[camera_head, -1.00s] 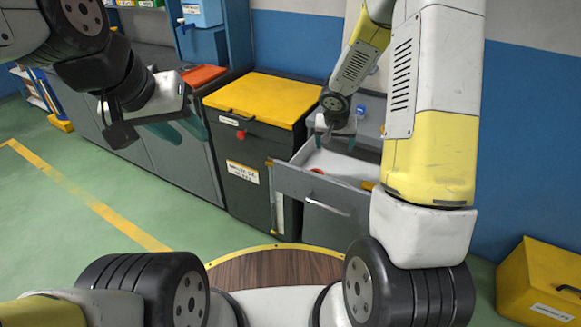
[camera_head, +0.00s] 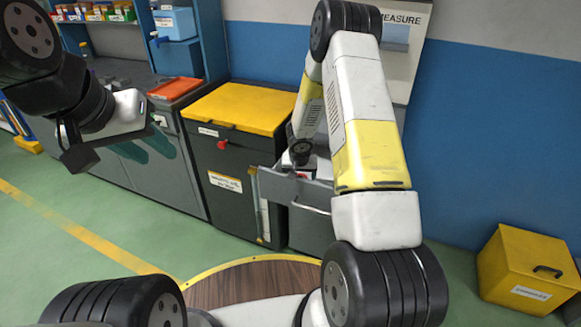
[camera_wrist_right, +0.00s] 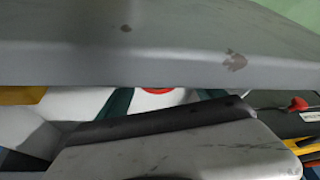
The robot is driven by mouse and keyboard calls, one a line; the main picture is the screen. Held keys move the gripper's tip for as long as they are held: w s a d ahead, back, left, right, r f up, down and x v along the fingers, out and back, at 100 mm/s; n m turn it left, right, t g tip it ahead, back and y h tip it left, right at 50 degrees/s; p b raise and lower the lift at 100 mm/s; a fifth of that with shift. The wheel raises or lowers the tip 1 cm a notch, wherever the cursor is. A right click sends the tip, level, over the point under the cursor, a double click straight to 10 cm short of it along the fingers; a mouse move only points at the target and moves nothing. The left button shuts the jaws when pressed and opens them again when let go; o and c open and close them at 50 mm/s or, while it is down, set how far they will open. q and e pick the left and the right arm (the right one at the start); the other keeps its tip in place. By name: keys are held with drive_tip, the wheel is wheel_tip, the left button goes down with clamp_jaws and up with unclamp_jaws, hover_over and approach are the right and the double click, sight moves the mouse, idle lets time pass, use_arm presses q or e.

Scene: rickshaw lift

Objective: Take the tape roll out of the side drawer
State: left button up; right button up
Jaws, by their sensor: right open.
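The side drawer (camera_head: 311,224) is pulled open beside the black cabinet. A small red spot, likely the tape roll (camera_head: 303,175), shows inside it below my right wrist. In the right wrist view, part of a red ring, likely the tape roll (camera_wrist_right: 157,90), shows between the teal fingers of my right gripper (camera_wrist_right: 164,98). Those fingers are apart; whether they touch the ring I cannot tell. A grey panel above and a grey slab below hide most of it. My left gripper (camera_head: 147,148) is open and empty in the air, at the left, away from the drawer.
The black cabinet with a yellow lid (camera_head: 235,107) stands left of the drawer. A grey workbench with an orange-red lid (camera_head: 175,88) is farther left. A yellow box (camera_head: 530,270) stands on the floor at right.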

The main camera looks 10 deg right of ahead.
drive_tip(key=c, duration=1.5)
drive_tip(key=shift+o, duration=0.2)
drive_tip(key=shift+r, duration=0.15)
